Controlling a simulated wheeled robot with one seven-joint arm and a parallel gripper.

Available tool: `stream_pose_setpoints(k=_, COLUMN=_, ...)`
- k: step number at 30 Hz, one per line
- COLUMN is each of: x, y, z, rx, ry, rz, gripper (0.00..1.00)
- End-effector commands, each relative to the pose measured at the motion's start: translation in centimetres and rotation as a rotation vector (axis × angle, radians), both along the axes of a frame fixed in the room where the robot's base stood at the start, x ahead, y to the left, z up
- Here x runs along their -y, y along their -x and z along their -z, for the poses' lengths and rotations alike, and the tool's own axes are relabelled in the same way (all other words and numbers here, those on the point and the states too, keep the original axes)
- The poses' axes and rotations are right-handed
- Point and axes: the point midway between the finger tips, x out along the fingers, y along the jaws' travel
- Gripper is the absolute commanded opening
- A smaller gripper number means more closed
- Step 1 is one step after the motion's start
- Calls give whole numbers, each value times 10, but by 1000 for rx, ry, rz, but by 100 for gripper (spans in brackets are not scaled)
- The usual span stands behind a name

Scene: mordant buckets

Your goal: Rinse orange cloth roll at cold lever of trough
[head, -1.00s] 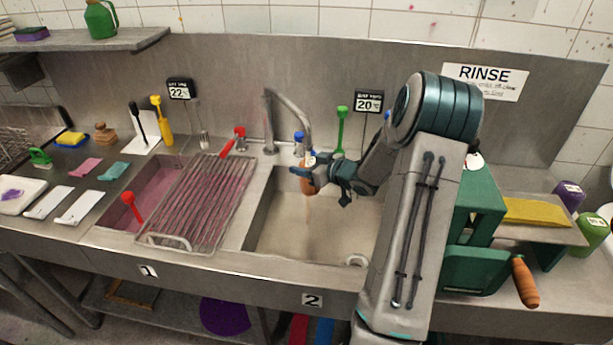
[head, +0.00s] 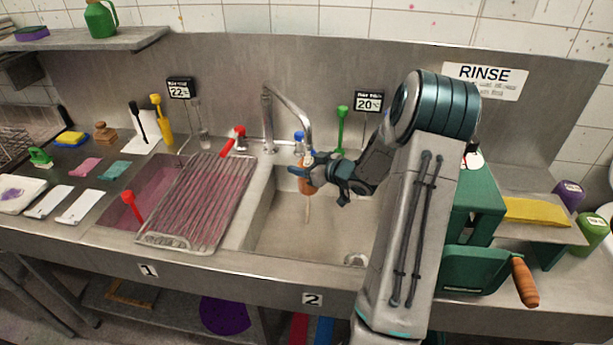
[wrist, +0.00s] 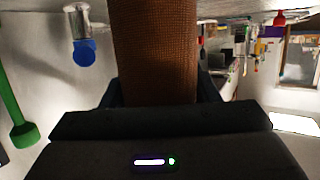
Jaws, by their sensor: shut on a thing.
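My gripper (head: 314,178) is over the right basin (head: 275,232) of the trough, below the spout of the tap (head: 292,103). It is shut on the orange cloth roll (head: 306,186). In the wrist view the roll (wrist: 155,50) stands between the fingers and shows a brown-orange weave. A thin stream of water falls below the roll into the basin. The cold lever, with a blue knob (head: 299,135), is just behind the gripper; the blue knob (wrist: 84,52) also shows in the wrist view. The red lever (head: 233,140) is to the left of the tap.
A wire rack (head: 198,205) lies over the left basin, which holds pinkish liquid. A green wringer (head: 475,268) with a wooden handle stands right of the basin. A green-handled tool (head: 342,125) leans on the back wall. Cloth swatches lie on the far left counter.

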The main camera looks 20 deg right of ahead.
Motion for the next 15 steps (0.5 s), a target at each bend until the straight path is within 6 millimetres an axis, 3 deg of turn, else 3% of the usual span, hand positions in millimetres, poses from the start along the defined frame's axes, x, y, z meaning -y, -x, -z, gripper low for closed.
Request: stream_pose_setpoints(k=15, x=3, y=1, z=0, rx=1, ry=0, rz=0, gripper=30)
